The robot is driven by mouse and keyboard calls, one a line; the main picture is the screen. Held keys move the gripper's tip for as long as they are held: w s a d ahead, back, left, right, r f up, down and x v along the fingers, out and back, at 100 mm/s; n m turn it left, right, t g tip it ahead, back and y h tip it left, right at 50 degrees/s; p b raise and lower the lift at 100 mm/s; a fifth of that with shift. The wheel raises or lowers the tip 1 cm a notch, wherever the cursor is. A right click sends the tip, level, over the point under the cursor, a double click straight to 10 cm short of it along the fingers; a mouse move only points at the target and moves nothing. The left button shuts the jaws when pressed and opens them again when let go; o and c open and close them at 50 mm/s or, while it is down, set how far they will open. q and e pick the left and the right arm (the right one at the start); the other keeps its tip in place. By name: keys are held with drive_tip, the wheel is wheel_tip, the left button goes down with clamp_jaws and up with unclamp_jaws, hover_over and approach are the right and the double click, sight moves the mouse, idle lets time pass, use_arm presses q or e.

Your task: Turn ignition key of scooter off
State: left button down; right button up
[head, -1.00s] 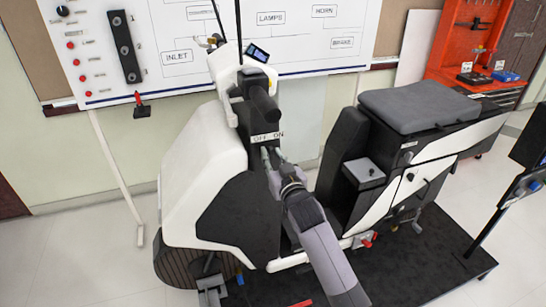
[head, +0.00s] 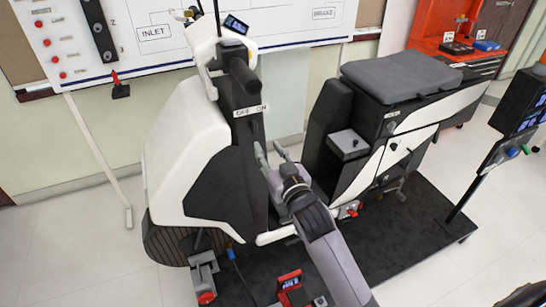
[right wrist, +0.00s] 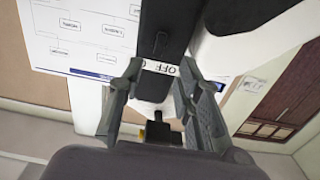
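The scooter (head: 190,130) stands on a black mat, with white front bodywork and a dark steering column. A white label (head: 251,111) reading OFF and ON is on the column; its OFF part shows in the right wrist view (right wrist: 158,67). My right gripper (head: 270,150) is below the label in the head view, fingers apart with a gap between them. In the right wrist view my right gripper (right wrist: 158,92) also shows open. A small black and yellow piece shows low between its fingers; I cannot tell what it is. I cannot make out the key clearly. My left gripper is not in view.
A grey seat (head: 400,78) and a black box-like part stand right of the column. A whiteboard (head: 150,55) with labels is behind. A screen stand (head: 490,165) is at the right. A small red device (head: 289,280) is at the bottom.

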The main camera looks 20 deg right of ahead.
drive_tip(key=shift+s, duration=1.15)
wheel_tip(320, 180, down, 25)
drive_tip(key=s+g, duration=0.3)
drive_tip(key=g, duration=0.2)
drive_tip(key=s+f+n+g, duration=0.1)
drive_tip(key=s+f+g, duration=0.1)
drive_tip(key=s+f, duration=0.45)
drive_tip(key=s+f+g, duration=0.2)
drive_tip(key=s+f, duration=0.1)
drive_tip(key=f, duration=0.7)
drive_tip(key=s+d+f+g, duration=0.1)
drive_tip(key=s+f+g, duration=0.1)
drive_tip(key=s+f, duration=0.5)
drive_tip(key=s+d+f+g, duration=0.1)
drive_tip(key=s+f+g, duration=0.2)
drive_tip(key=s, duration=1.4)
drive_tip(key=s+d+f+g, duration=0.1)
drive_tip(key=s+f+g, duration=0.2)
drive_tip(key=s+f, duration=0.7)
drive_tip(key=shift+s+d+f+n+h, duration=0.2)
drive_tip(key=shift+s+f+n+h, duration=0.15)
drive_tip(key=shift+s, duration=0.8)
